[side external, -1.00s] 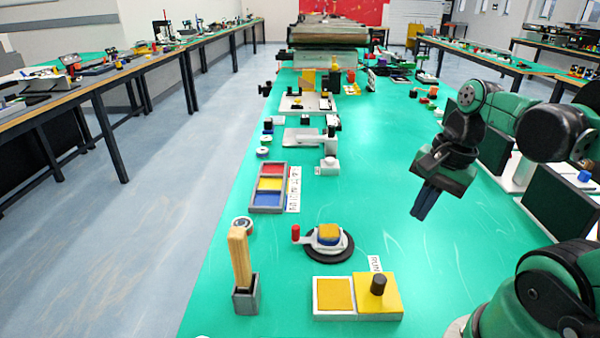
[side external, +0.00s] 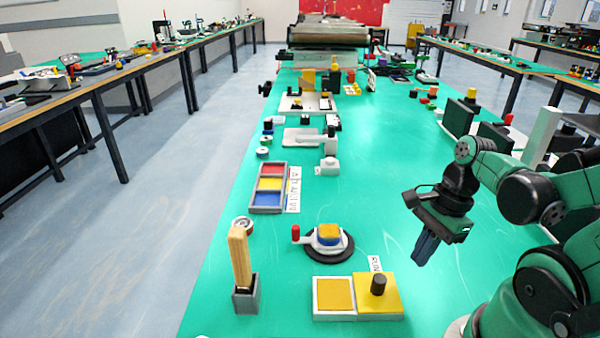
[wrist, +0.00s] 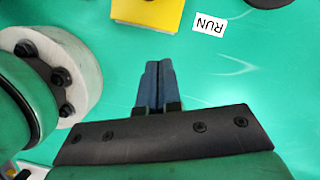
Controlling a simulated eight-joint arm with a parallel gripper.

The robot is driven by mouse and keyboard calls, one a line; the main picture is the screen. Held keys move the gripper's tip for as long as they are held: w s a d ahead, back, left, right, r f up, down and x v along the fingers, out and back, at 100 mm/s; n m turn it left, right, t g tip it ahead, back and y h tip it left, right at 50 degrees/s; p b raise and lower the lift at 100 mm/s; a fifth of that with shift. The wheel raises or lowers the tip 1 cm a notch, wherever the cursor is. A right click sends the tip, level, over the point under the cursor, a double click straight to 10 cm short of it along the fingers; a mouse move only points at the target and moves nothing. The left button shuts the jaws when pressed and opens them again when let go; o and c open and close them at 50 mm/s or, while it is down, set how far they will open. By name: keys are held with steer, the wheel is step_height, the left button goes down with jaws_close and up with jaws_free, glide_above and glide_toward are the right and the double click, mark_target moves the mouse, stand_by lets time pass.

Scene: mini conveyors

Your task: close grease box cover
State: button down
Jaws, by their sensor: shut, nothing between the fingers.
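The grease box is a low white-edged box with a yellow-filled square (side external: 333,294) on its left, showing uncovered. Its yellow cover (side external: 391,300) with a black knob (side external: 378,284) sits at the right of that square. In the wrist view part of a yellow block, apparently the cover (wrist: 148,14), shows at the top edge, cut off by the frame. My gripper (side external: 420,261) is shut and empty, above the green table to the right of the cover and apart from it. In the wrist view its dark blue fingers (wrist: 152,70) lie together, pointing toward the yellow block.
A RUN label (side external: 375,264) lies behind the cover. A crank with a red handle (side external: 296,233) on a black disc stands behind the box. A wooden lever (side external: 240,257) stands upright to the left.

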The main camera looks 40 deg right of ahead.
mark_target(387, 286)
steer(key=shift+x, duration=1.05)
steer(key=shift+w+a, duration=0.25)
steer(key=shift+a, duration=0.35)
steer(key=shift+w+a, duration=0.2)
steer(key=shift+a, duration=0.45)
steer(key=shift+w+a, duration=0.25)
steer(key=shift+a, duration=0.35)
steer(key=shift+w, duration=0.1)
steer(key=w+a, duration=0.5)
steer(key=shift+w+a, duration=0.1)
steer(key=shift+a, duration=0.05)
